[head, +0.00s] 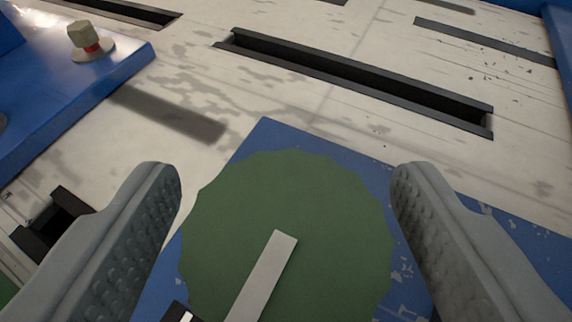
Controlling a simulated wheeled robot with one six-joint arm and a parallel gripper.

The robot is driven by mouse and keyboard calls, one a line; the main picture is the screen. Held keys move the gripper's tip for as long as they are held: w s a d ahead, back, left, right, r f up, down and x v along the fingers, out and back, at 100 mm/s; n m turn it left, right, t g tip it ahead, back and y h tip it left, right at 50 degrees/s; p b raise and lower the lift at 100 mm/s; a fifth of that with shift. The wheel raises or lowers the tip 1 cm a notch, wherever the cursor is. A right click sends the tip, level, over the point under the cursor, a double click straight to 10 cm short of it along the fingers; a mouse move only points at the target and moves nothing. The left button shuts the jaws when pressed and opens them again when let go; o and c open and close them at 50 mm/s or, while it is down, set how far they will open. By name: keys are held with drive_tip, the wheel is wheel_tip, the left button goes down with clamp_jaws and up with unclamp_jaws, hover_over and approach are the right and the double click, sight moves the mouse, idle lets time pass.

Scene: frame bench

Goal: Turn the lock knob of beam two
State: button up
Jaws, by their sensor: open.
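A large green knob (330,215) with a scalloped rim fills the lower middle of the head view. A pale grey bar marking (264,276) runs from near its middle toward the bottom edge, leaning left. The knob sits over a blue plate (272,137) with chipped paint. My gripper (285,190) is open, with one grey ribbed finger on the left of the knob and one on the right. Gaps show between the fingertips and the knob's rim, so I see no contact there. The knob's lower edge is cut off by the frame. I see no label naming the beam.
A pale, worn bench surface (310,110) with dark slots (350,80) lies beyond the knob. At the upper left, a blue beam (110,75) carries a small beige knob with a red band (85,38). A dark block (178,313) shows at the bottom edge.

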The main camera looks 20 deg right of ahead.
drive_tip(key=c, duration=1)
drive_tip(key=shift+m+h, duration=0.4)
drive_tip(key=m+g+h, duration=0.2)
drive_tip(key=m+h, duration=0.2)
drive_tip(key=shift+a+g, duration=0.1)
drive_tip(key=shift+g, duration=0.3)
drive_tip(key=m+g+h, duration=0.3)
drive_tip(key=m+g, duration=0.1)
drive_tip(key=shift+w+m, duration=0.1)
drive_tip(key=shift+m, duration=0.2)
drive_tip(key=m+g+h, duration=0.1)
drive_tip(key=m+g, duration=0.3)
drive_tip(key=g, duration=0.1)
drive_tip(key=shift+m+g, duration=2.3)
drive_tip(key=shift+g, duration=0.3)
